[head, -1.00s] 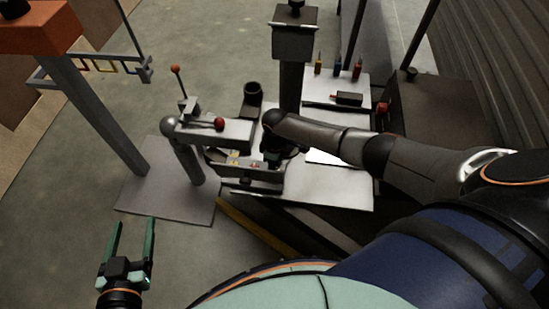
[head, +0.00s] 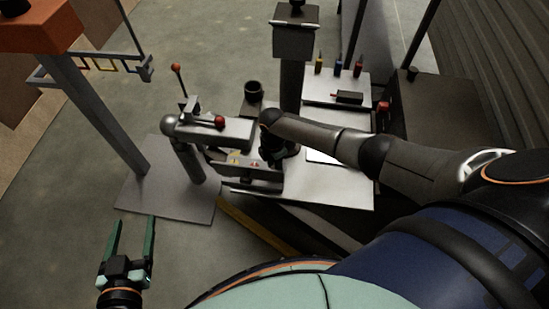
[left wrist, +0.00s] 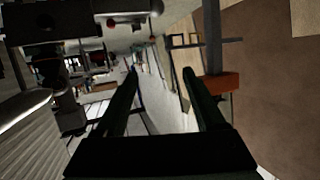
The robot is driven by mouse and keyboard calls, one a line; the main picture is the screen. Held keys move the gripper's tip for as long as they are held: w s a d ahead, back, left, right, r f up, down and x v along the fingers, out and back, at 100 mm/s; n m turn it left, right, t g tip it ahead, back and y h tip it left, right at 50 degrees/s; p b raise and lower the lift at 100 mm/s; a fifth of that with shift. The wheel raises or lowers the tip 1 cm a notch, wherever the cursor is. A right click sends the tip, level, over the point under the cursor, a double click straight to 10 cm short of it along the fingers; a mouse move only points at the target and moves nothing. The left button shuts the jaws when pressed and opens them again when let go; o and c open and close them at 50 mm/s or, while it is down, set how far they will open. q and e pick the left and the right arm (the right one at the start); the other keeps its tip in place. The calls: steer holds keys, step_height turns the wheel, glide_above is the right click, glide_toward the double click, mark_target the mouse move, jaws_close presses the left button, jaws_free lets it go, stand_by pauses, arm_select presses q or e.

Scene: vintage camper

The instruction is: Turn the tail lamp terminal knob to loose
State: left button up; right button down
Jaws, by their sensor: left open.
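I cannot single out the tail lamp terminal knob. A low grey box with small yellow and red labels (head: 238,160) stands at mid-picture in the head view, partly hidden by my right arm and a grey vise-like arm. My right gripper (head: 275,158) points down at the right end of this box; its fingers are too dark and covered to read, and I cannot tell whether it touches anything. My left gripper (head: 134,222) is open and empty over the floor at lower left. Its two spread green fingers also show in the left wrist view (left wrist: 160,75).
A post on a grey base plate (head: 165,195) carries an arm with a red ball (head: 219,121). A dark cup (head: 253,90) stands behind. A white tray (head: 325,88) holds several coloured tools. An orange-topped stand (head: 35,30) is at far left.

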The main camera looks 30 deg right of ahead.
steer(key=shift+a+n, duration=0.1)
steer(key=shift+n, duration=1.1)
arm_select(q)
steer(key=shift+w+r, duration=0.1)
steer(key=shift+r, duration=0.25)
steer(key=shift+w+r, duration=0.2)
steer(key=shift+r, duration=0.05)
arm_select(e)
steer(key=shift+n, duration=0.3)
steer(key=c, duration=0.5)
jaws_free()
arm_select(q)
steer(key=shift+s, duration=0.1)
